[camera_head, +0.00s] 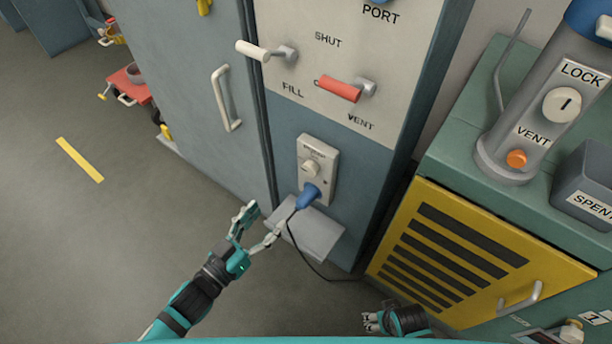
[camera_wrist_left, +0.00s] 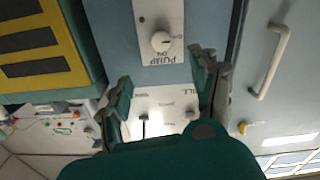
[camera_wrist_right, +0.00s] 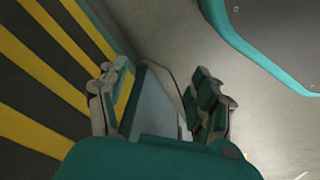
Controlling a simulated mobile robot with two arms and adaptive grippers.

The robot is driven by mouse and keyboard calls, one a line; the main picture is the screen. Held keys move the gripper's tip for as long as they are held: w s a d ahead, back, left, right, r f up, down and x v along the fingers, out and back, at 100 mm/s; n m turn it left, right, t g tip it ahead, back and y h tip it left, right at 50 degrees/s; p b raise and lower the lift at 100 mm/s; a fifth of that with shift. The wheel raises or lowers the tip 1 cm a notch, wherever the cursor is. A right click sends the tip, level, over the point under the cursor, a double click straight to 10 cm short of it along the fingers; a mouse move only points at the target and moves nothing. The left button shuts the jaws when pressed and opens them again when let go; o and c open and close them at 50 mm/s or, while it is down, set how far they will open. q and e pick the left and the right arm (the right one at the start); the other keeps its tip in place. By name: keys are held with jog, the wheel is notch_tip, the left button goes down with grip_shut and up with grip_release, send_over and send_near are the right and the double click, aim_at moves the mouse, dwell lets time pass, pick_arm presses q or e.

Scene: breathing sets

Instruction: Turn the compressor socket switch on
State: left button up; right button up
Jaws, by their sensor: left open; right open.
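The socket switch is a round cream knob (camera_head: 311,167) on a pale plate (camera_head: 328,181) on the blue-grey cabinet front. A blue plug (camera_head: 307,196) sits in the plate's lower part, with a dark cable hanging from it. The knob also shows in the left wrist view (camera_wrist_left: 161,41), upside down, with a "PUMP" label beside it. My left gripper (camera_head: 262,222) is open and empty, below and left of the plate, apart from the knob. My right gripper (camera_head: 370,320) is open and empty, low near the yellow vented panel; its fingers show in the right wrist view (camera_wrist_right: 155,95).
A small grey ledge (camera_head: 318,236) juts out below the socket. Above are a white lever (camera_head: 262,51) and a red lever (camera_head: 339,89). A door handle (camera_head: 224,98) is at left. The yellow vented panel (camera_head: 400,225) stands at right. Open floor lies left.

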aim_at(308, 172)
pick_arm(q)
jog(key=b+x, duration=0.1)
jog(key=x, duration=1.4)
jog(key=shift+a+f+b, duration=0.1)
jog(key=shift+f+b, duration=0.05)
jog(key=shift+b, duration=0.15)
jog(key=shift+w, duration=0.4)
pick_arm(e)
notch_tip(308, 172, up, 6)
jog(key=w, duration=0.2)
jog(key=shift+a+f, duration=0.15)
pick_arm(q)
jog(key=c, duration=1.2)
